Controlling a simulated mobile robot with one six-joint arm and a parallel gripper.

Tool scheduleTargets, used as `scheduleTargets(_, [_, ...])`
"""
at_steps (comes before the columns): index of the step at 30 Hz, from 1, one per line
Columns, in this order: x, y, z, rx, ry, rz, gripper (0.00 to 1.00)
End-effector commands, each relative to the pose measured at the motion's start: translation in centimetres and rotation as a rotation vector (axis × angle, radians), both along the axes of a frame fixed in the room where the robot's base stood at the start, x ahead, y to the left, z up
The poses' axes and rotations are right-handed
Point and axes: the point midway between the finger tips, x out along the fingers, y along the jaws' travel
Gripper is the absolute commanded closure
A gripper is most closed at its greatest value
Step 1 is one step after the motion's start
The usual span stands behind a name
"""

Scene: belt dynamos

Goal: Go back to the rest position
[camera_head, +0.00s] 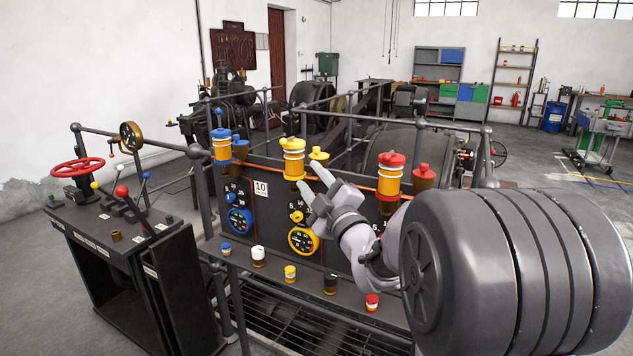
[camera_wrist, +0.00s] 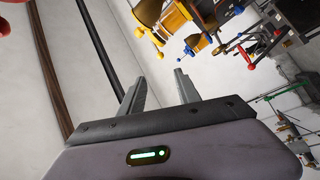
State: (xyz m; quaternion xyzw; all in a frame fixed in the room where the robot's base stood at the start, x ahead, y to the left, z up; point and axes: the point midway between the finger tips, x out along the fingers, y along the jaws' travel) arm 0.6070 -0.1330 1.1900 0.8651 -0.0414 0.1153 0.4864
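My gripper (camera_head: 309,177) is in front of the dark machine panel (camera_head: 262,212), its two grey fingers pointing up and left. In the head view its fingertips appear just below a small yellow cap (camera_head: 318,155) and beside the yellow-banded oiler (camera_head: 293,160); I cannot tell the depth gap. In the wrist view the fingers (camera_wrist: 160,76) are spread apart with nothing between them. My arm reaches in from the right and hides part of the panel.
A blue-banded oiler (camera_head: 221,146) and a red-topped oiler (camera_head: 391,178) stand on the panel top. Blue (camera_head: 240,220) and yellow (camera_head: 303,240) dials face forward. A control desk with a red handwheel (camera_head: 78,167) stands left. Railings surround the machine.

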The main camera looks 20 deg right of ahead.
Motion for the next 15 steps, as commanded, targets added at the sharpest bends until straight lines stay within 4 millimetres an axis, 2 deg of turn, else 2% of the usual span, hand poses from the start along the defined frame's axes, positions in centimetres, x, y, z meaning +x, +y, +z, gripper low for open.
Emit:
scheduleTargets(12, [0.03,0.0,-0.04,0.0,0.0,0.0,0.61])
scheduleTargets(15, [-0.4,0.13,0.32,0.054,0.034,-0.019,0.61])
